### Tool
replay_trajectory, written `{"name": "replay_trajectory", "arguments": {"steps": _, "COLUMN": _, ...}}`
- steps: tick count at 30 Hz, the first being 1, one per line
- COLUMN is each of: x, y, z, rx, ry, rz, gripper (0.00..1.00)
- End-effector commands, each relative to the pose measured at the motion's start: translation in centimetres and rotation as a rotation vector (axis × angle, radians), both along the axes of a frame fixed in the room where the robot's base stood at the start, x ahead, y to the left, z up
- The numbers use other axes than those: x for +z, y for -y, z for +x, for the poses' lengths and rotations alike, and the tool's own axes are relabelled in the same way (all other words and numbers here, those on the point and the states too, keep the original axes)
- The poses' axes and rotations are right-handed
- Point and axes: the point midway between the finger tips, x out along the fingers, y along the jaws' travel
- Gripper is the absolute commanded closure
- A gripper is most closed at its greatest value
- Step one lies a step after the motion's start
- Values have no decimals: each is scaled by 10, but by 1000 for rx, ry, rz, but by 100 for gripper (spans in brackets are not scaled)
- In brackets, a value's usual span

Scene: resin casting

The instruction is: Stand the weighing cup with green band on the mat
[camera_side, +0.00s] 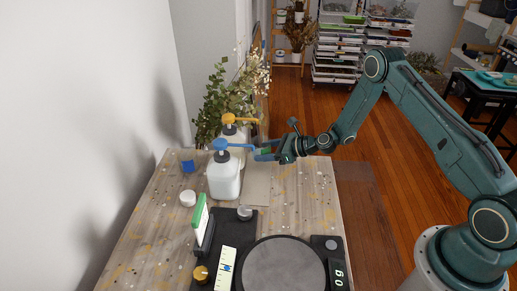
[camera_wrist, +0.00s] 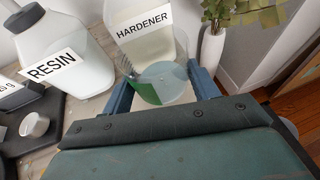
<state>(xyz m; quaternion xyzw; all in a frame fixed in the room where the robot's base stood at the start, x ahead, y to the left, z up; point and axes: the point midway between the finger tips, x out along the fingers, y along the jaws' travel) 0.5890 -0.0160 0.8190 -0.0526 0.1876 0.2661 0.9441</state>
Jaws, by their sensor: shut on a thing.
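The weighing cup with green band (camera_wrist: 168,78) is a clear cup between the blue fingers of my gripper (camera_wrist: 163,92) in the wrist view. My gripper is shut on it. In the side view my gripper (camera_side: 264,152) is at the far end of the table, right of the bottles, and only a bit of green on the cup shows. The mat appears to be the plain beige rectangle (camera_side: 257,188) on the table, nearer the camera than my gripper. The cup is apart from it, though its exact height is unclear.
The resin bottle (camera_wrist: 70,60) with a blue pump and the hardener bottle (camera_wrist: 150,45) stand close beside the cup. A blue block (camera_side: 188,166), a white round lid (camera_side: 188,199), a green-edged upright panel (camera_side: 201,222) and a round grey plate (camera_side: 284,268) are on the table.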

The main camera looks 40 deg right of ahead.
Motion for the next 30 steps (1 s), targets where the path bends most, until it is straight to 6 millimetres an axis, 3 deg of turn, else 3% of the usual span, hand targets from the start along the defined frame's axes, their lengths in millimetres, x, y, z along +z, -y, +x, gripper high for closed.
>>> {"name": "replay_trajectory", "arguments": {"steps": 5, "x": 0, "y": -7, "z": 10, "rx": 2, "ry": 2, "rz": -2, "gripper": 67}}
{"name": "replay_trajectory", "arguments": {"steps": 16, "x": -32, "y": -6, "z": 10, "rx": 0, "ry": 2, "rz": 1, "gripper": 67}}
{"name": "replay_trajectory", "arguments": {"steps": 30, "x": -37, "y": -6, "z": 10, "rx": 0, "ry": 2, "rz": 0, "gripper": 67}}
